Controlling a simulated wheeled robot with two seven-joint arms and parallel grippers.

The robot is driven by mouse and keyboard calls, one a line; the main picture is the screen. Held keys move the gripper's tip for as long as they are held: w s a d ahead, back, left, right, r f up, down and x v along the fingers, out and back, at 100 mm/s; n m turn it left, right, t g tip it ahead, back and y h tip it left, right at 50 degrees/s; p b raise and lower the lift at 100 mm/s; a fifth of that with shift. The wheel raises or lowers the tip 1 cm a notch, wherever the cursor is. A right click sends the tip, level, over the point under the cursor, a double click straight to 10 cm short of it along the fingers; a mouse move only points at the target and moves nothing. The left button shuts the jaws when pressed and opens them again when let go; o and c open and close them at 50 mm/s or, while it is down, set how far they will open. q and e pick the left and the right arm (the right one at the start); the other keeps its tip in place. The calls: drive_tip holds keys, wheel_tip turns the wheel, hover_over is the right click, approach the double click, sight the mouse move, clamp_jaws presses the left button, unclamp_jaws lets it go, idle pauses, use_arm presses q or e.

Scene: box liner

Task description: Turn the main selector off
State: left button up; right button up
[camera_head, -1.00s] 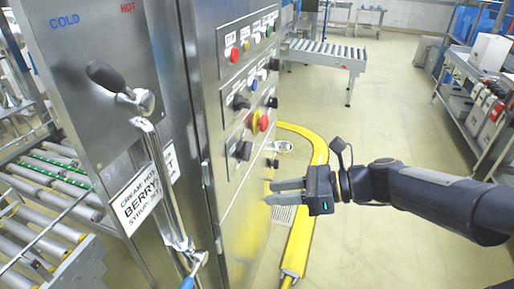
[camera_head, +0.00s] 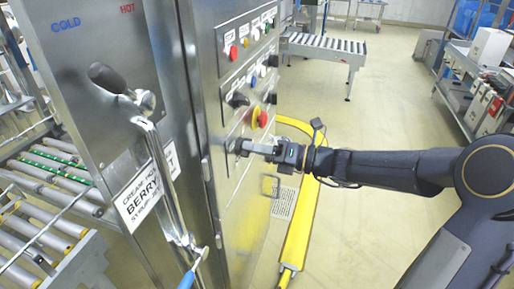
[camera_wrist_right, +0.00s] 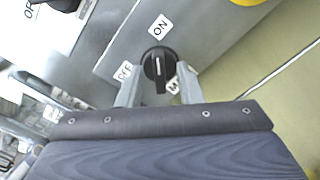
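The main selector (camera_wrist_right: 158,66) is a black rotary knob on the grey cabinet panel. In the right wrist view an ON label (camera_wrist_right: 160,27) is above it, an OFF label (camera_wrist_right: 124,72) is to its left, and a partly hidden label starting with M is at its lower right. My right gripper (camera_wrist_right: 160,88) is open, with one finger on each side of the knob's lower part and gaps visible. In the head view my right gripper (camera_head: 243,147) reaches the panel from the right and largely covers the knob. My left gripper is out of view.
Above on the same cabinet are a red mushroom button with yellow collar (camera_head: 260,118), a black knob (camera_head: 238,99) and several small buttons. A steel lever (camera_head: 160,185) stands out at the left. A yellow floor guard (camera_head: 298,232) runs beneath my right arm.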

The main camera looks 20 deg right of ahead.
clamp_jaws()
idle(0.4)
drive_tip(key=shift+s+a+n+b, duration=0.1)
drive_tip(key=shift+s+n+b, duration=0.05)
drive_tip(key=shift+n+b, duration=8.5)
drive_tip(key=shift+n+p, duration=0.45)
drive_tip(key=shift+p, duration=0.05)
